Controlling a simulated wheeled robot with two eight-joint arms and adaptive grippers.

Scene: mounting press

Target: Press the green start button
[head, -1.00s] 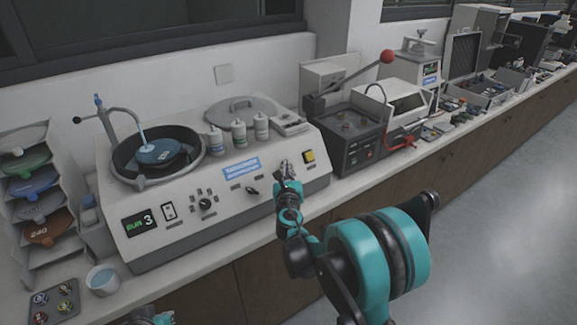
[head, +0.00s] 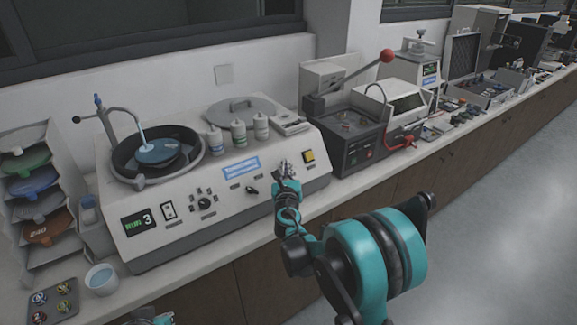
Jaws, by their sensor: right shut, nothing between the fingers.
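My right gripper (head: 286,168) is shut and empty. Its fingertips are at the sloped front panel of the white polishing machine (head: 262,190), left of the yellow square with a button (head: 308,157). I cannot tell whether they touch the panel. No green start button shows clearly on this panel; the part behind my fingers is hidden. The machine's display (head: 140,223) reads RUN 3 in green. Only a small teal part of my left arm shows at the bottom edge, and the state of its jaws is not clear.
A dark press unit (head: 350,140) with small lit buttons and a red-knobbed lever (head: 386,56) stands to the right. Bottles (head: 238,133) stand on the machine. A rack of discs (head: 35,190), a cup (head: 102,279) and a small tray (head: 55,300) are at the left.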

